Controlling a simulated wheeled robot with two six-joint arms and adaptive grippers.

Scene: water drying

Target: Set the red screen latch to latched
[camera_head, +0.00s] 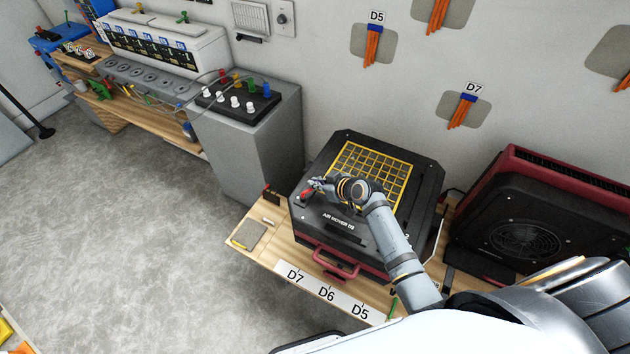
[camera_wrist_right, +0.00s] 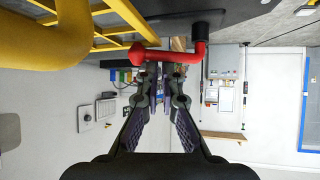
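The red screen latch (camera_wrist_right: 168,55) is an L-shaped bar with a knob at one end and a black pivot at the other. It lies across the upper middle of the wrist view. In the head view it is a small red piece (camera_head: 306,192) at the left edge of the black air mover D3 (camera_head: 318,226), beside the yellow grid screen (camera_head: 387,165). My right gripper (camera_head: 318,187) is at the latch. In the wrist view its fingertips (camera_wrist_right: 161,68) are close together, at or just short of the bar, not clearly around it. Contact is unclear. My left gripper is not in view.
The air mover stands on a wooden bench labelled D7, D6, D5 (camera_head: 327,294). A red-and-black unit (camera_head: 525,225) stands at right. A grey cabinet (camera_head: 245,150) with a knob panel is at left. Yellow bars (camera_wrist_right: 115,25) lie close above my fingers. Open floor (camera_head: 130,230) is at left.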

